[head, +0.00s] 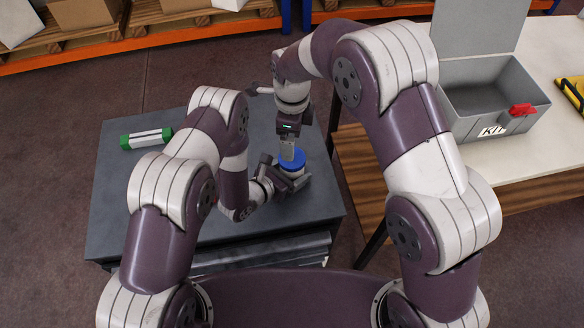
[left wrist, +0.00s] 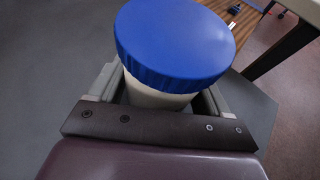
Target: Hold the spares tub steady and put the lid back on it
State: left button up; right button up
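The spares tub (left wrist: 158,95) is a pale round container that stands between my left gripper's fingers in the left wrist view. The blue lid (left wrist: 175,40) sits on top of the tub, and it also shows in the head view (head: 294,158). My left gripper (head: 286,180) is low at the table and closed around the tub's sides, below the lid. My right gripper (head: 289,152) points down from above at the lid in the head view. No right finger shows on the lid in the left wrist view. Its finger gap and any contact are unclear.
A green-ended white block (head: 147,138) lies on the left of the dark table (head: 120,185). To the right, a wooden-sided bench (head: 545,150) carries an open grey KIT box (head: 462,118) with a red latch and a yellow item (head: 573,92). The table's left part is mostly clear.

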pick_arm(q)
grip_shut()
pick_arm(e)
jog(key=n, duration=0.6)
jog(key=shift+n, duration=0.3)
jog(key=n, duration=0.3)
jog(key=shift+n, duration=0.4)
jog(key=n, duration=0.3)
jog(key=shift+n, duration=0.4)
jog(key=n, duration=1.1)
jog(key=shift+n, duration=0.4)
jog(key=n, duration=1.1)
jog(key=shift+n, duration=0.3)
jog(key=n, duration=0.6)
jog(key=shift+n, duration=0.4)
jog(key=n, duration=0.5)
